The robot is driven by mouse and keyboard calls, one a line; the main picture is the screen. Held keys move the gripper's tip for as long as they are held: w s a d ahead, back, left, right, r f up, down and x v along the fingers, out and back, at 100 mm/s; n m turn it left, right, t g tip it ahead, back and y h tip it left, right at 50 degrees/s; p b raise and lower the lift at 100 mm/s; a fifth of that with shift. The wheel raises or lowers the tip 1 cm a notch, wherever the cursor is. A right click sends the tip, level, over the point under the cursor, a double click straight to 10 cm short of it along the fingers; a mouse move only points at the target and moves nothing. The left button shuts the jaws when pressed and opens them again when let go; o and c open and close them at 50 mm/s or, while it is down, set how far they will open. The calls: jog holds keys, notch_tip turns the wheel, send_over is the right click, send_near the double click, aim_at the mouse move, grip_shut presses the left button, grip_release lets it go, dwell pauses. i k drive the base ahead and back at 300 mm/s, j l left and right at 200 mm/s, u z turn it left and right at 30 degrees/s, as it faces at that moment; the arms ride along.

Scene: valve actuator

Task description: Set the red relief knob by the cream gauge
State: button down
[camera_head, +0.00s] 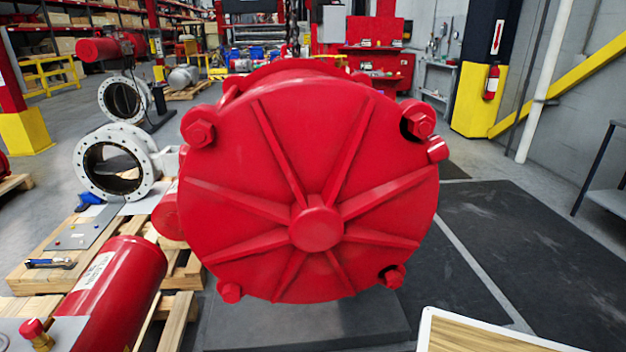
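A red knob (32,328) on a brass stem stands at the bottom left corner. It sits on a grey surface beside a red cylinder (118,290) with a white label. I cannot tell its setting from here. No cream gauge shows in this view. My gripper is not in view.
A large ribbed red actuator housing (315,228) fills the middle on a dark base (300,325). White flanged valves (150,160) and wooden pallets (25,275) are on the left. A wooden board with a white edge (425,330) is at bottom right.

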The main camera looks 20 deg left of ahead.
aim_at(33, 327)
jog(key=i+u, duration=0.3)
jog(key=u, duration=0.15)
jog(key=i+l+u, duration=0.15)
jog(key=i+u, duration=0.15)
jog(key=u, duration=0.15)
jog(key=i+l+u, duration=0.2)
jog(key=u, duration=2.95)
